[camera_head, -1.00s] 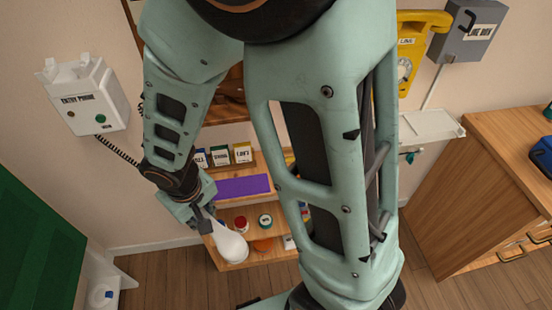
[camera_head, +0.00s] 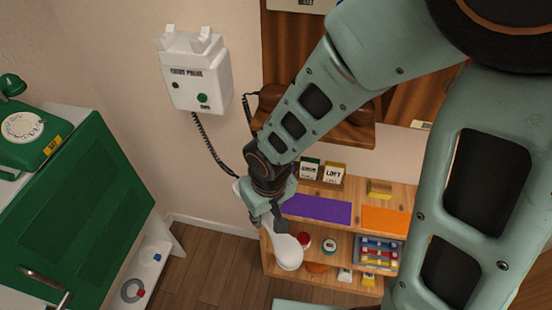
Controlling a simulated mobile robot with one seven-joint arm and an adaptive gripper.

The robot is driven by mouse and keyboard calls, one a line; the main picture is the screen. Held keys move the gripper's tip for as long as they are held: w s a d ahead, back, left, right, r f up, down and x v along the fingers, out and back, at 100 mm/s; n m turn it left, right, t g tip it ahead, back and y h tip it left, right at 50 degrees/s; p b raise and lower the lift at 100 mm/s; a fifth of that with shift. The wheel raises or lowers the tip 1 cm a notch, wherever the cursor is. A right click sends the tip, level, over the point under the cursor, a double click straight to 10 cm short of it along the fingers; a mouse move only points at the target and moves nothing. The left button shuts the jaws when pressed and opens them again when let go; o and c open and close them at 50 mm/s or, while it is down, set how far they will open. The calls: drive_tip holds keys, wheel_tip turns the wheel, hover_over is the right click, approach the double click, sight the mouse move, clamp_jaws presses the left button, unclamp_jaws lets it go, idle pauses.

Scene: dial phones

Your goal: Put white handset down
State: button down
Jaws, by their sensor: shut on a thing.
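The white handset (camera_head: 288,250) hangs tilted in my gripper (camera_head: 272,218), with its rounded lower end pointing down in front of the wooden shelf. My gripper is shut on it, and the upper part of the handset is partly hidden by the fingers and wrist. The white entry phone (camera_head: 196,75) is on the wall up and left of my gripper, with two empty prongs on top. A black coiled cord (camera_head: 208,145) runs from the phone down toward my gripper. The handset is apart from the phone.
A wooden shelf (camera_head: 384,191) with a purple mat (camera_head: 318,209), an orange mat (camera_head: 386,221) and small boxes stands behind my gripper. A green dial phone (camera_head: 24,130) sits on a white cabinet with a green door (camera_head: 85,200) at left. Floor between them is clear.

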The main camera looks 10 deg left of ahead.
drive_tip(key=w+a+f+b, duration=0.1)
drive_tip(key=w+f, duration=0.1)
drive_tip(key=w, duration=0.1)
drive_tip(key=w+a+f+b, duration=0.1)
drive_tip(key=w+f+b, duration=0.1)
drive_tip(key=w+f, duration=0.1)
drive_tip(key=w+a+f+b, duration=0.2)
drive_tip(key=w+f, duration=0.1)
drive_tip(key=shift+w, duration=0.4)
drive_tip(key=shift+w+a+f, duration=0.1)
drive_tip(key=shift+w+f, duration=0.05)
drive_tip(key=shift+f, duration=0.15)
drive_tip(key=shift+w+a+f+b, duration=0.1)
drive_tip(key=shift+w+f+b, duration=0.1)
drive_tip(key=shift+f+b, duration=1.35)
drive_tip(key=shift+f, duration=0.1)
drive_tip(key=shift+f+b, duration=0.45)
drive_tip(key=shift+f, duration=0.1)
